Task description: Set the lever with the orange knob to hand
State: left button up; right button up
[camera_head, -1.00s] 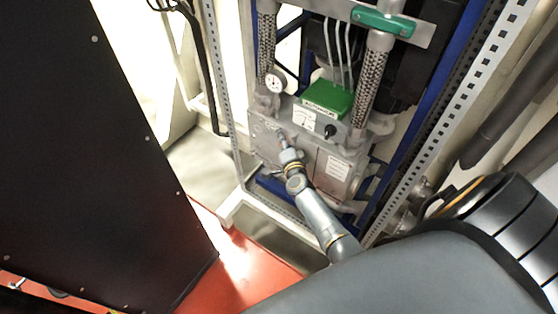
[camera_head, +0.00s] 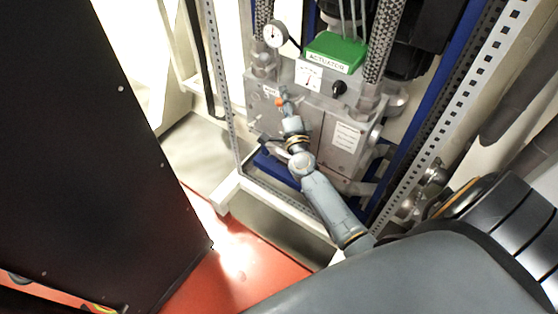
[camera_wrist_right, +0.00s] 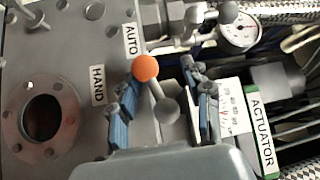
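The lever's orange knob (camera_wrist_right: 145,68) shows in the right wrist view, with a short grey stem running down-right to a grey ball (camera_wrist_right: 167,110). The knob lies right of the HAND label (camera_wrist_right: 97,85) and just below the AUTO label (camera_wrist_right: 131,38). My right gripper (camera_wrist_right: 160,84) is open, with one blue-padded finger on each side of the lever; I cannot tell whether either touches it. In the head view the orange knob (camera_head: 279,102) is small at the tip of my right gripper (camera_head: 285,105), on the grey actuator box (camera_head: 318,135). My left gripper is not in view.
A green ACTUATOR cover (camera_head: 335,52), a round gauge (camera_head: 275,34) and a black knob (camera_head: 339,88) are close above. A perforated white upright (camera_head: 222,80) stands left of the box. A large black panel (camera_head: 80,150) fills the left side.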

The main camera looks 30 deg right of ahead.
jog(key=shift+f+b, duration=0.25)
jog(key=shift+b, duration=0.25)
jog(key=v, duration=1.4)
pick_arm(q)
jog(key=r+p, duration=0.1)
jog(key=p, duration=0.2)
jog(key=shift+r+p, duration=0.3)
jog(key=shift+p, duration=0.1)
pick_arm(e)
jog(key=s+a+f+n+g+y, duration=0.2)
jog(key=a+f+n, duration=0.1)
jog(key=f, duration=0.5)
jog(key=s+a+f+n+g+y, duration=0.2)
jog(key=f+n, duration=0.3)
jog(key=f, duration=0.4)
jog(key=s+a+f+n+g+y, duration=0.1)
jog(key=s+a+f+n+y, duration=0.1)
jog(key=f, duration=0.7)
jog(key=shift+a+f+n+g+y, duration=0.15)
jog(key=shift+a+n+g+y, duration=0.35)
jog(key=shift+a+n, duration=0.7)
jog(key=shift+s, duration=0.1)
jog(key=shift+c, duration=0.3)
